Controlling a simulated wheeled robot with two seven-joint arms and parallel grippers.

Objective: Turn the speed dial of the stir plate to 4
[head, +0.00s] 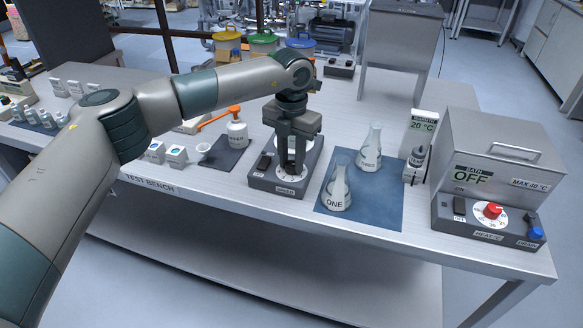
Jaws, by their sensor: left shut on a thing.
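The stir plate (268,184) is a dark box on the test bench, with a label reading SPEED on its front and a dark switch on the left of its front. My left gripper (290,172) points down over the front of the stir plate. Its fingers are shut on the speed dial, which is mostly hidden behind them. The number that the dial points to cannot be read. My right gripper is not in view.
A blue mat (372,214) with flask ONE (337,188) and another flask (370,150) lies right of the plate. The bath (490,165), reading OFF, stands at the far right. A white bottle (238,133) stands left of the plate.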

